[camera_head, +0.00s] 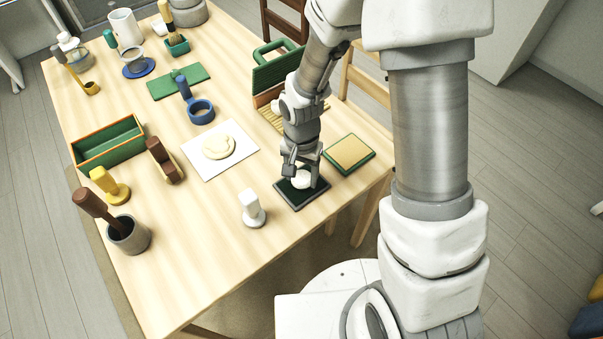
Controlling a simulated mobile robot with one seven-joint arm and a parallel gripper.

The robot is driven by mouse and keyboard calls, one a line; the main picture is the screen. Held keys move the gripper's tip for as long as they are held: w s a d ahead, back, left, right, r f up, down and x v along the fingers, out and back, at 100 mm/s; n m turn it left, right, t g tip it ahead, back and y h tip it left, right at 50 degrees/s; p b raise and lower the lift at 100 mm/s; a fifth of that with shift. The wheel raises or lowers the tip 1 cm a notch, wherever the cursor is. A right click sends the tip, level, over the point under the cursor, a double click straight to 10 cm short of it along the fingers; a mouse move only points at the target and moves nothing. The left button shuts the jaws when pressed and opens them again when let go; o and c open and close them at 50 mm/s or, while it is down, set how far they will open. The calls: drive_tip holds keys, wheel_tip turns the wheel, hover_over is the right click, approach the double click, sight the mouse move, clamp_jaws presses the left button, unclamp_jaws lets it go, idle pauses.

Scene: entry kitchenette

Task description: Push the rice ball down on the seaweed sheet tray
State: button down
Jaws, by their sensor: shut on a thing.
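The seaweed sheet tray (290,199) is a dark, flat square with a near-black surface, near the table's right front edge. The rice ball (301,180) is white and rounded, and sits low over the middle of the tray. My gripper (301,174) points down over the tray with its fingers shut on the rice ball. The fingers cover part of the rice ball. I cannot tell from this view whether its underside touches the seaweed.
A green-edged tan board (349,153) lies just right of the tray. A white stamp-like tool (252,209) stands to the left. A white sheet with pale dough (218,147) lies further left. A green slatted box (279,72) stands behind. The table's front middle is clear.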

drive_tip(key=shift+r+p, duration=2.2)
drive_tip(key=shift+r, duration=0.8)
